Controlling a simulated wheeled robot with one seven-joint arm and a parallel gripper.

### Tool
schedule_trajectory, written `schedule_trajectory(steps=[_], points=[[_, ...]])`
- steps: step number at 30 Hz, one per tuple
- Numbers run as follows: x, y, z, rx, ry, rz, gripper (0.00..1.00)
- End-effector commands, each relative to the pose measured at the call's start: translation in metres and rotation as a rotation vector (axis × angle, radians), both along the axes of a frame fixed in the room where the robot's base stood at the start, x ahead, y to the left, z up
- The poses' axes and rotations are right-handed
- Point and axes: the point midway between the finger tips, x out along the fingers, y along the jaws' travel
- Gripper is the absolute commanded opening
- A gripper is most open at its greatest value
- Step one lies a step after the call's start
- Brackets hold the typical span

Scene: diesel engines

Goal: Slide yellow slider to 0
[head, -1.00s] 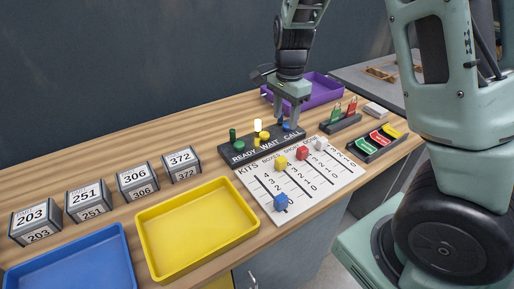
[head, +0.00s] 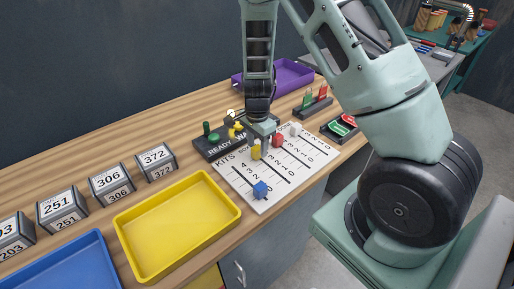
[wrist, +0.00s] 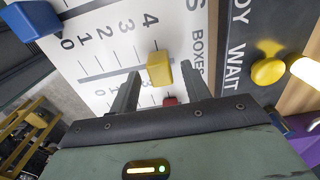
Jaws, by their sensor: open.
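The white slider board (head: 285,174) lies on the wooden bench with several numbered tracks. The yellow slider (head: 256,153) stands near the top, high-number end of the second track, labelled Boxes; it also shows in the wrist view (wrist: 159,69). My gripper (head: 261,146) is open over the board. In the wrist view its fingertips (wrist: 158,76) stand on either side of the yellow slider, with visible gaps. I cannot tell their height above the board. The blue slider (head: 260,189) is at 0 on the Kits track.
The red slider (head: 278,140) and white slider (head: 296,129) stand on neighbouring tracks. The dark READY/WAIT panel (head: 212,148) with knobs borders the board's far side. A yellow tray (head: 177,225) lies left; a purple tray (head: 285,77) is behind.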

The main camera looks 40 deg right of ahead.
Motion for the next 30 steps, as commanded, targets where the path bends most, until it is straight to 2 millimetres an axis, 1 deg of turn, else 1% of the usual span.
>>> schedule_trajectory(steps=[1, 3, 6, 15, 17, 18, 20, 21, 26, 30], points=[[0.0, -0.001, -0.006, 0.0, 0.003, -0.001, 0.47], [0.0, 0.0, -0.012, 0.0, 0.001, 0.001, 0.47], [0.0, 0.0, -0.017, 0.0, 0.0, 0.001, 0.47], [0.0, 0.0, -0.018, 0.0, -0.001, 0.001, 0.47], [0.0, 0.0, -0.018, 0.0, 0.0, 0.001, 0.31], [0.0, 0.0, -0.018, 0.0, 0.0, 0.001, 0.19], [0.0, 0.0, -0.018, 0.0, 0.0, 0.001, 0.03], [0.0, 0.0, -0.018, 0.0, 0.0, 0.001, 0.0], [-0.001, 0.0, -0.018, 0.0, 0.0, 0.001, 0.0], [-0.008, 0.0, -0.018, 0.001, -0.001, -0.001, 0.0]])
